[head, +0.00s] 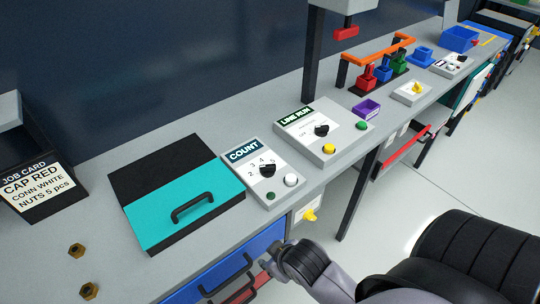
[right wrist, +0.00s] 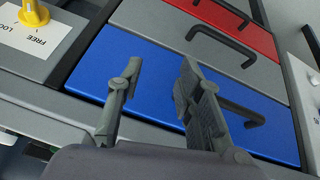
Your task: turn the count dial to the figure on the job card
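The count dial is a black knob (head: 267,170) on a grey box (head: 262,178) labelled COUNT, with figures around it; 2, 3, 4 and 5 seem readable. I cannot tell exactly where its pointer stands. The job card (head: 38,188) at the left reads CAP RED, CONN WHITE, NUTS 5 pcs. My right gripper (head: 272,259) is below the bench's front edge, beside the drawers and well apart from the dial. In the right wrist view the gripper (right wrist: 162,68) is open and empty in front of a blue drawer (right wrist: 145,70). My left gripper is not in view.
A teal-lidded case (head: 175,215) with a black handle lies left of the count box. The LINE RUN box (head: 322,128) stands right of it. A yellow knob (right wrist: 34,14) marked FREE is on the bench front. Two brown nuts (head: 77,250) lie at the front left.

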